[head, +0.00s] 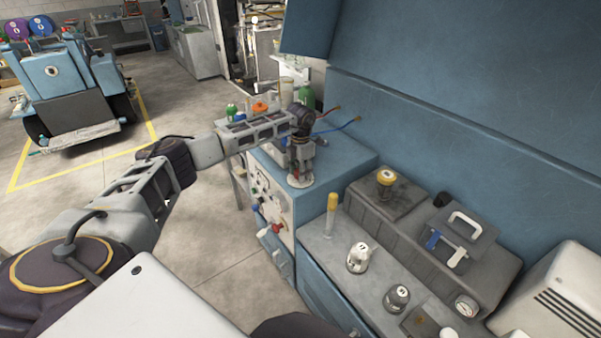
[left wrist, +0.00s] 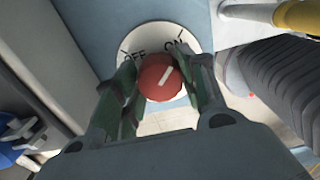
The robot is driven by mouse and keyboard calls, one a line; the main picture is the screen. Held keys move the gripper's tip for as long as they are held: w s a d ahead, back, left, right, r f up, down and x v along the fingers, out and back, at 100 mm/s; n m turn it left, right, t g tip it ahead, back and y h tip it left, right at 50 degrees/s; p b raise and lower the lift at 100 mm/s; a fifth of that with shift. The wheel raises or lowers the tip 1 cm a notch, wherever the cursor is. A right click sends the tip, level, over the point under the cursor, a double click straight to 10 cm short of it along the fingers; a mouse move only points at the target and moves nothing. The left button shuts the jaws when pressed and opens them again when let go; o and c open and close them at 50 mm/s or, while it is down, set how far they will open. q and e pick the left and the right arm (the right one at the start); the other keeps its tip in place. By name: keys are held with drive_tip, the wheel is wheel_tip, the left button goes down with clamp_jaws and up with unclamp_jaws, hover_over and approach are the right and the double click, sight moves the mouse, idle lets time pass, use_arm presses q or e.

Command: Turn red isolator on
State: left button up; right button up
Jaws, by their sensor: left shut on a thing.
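The red isolator knob (left wrist: 160,77) shows in the left wrist view, on a round white plate (left wrist: 150,37) marked OFF and ON. Its white line tilts up and right, toward the ON side. My left gripper (left wrist: 161,82) is shut on the knob, one finger on each side. In the head view, my left gripper (head: 301,164) points down at the white plate (head: 299,182) on the blue cabinet's top. The knob is hidden there by the gripper. My right gripper is not in view.
The cabinet's front panel (head: 262,195) has several small knobs and levers. A yellow-topped tube (head: 332,212) stands close to the right of my gripper. Bottles and cables are behind my forearm. A grey machine (head: 405,235) sits on the right-hand counter.

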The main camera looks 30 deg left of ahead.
use_arm(q)
drive_tip(key=shift+r, duration=0.1)
drive_tip(key=o, duration=1)
drive_tip(key=shift+o, duration=0.2)
wheel_tip(320, 180, up, 12)
idle(0.3)
idle(0.5)
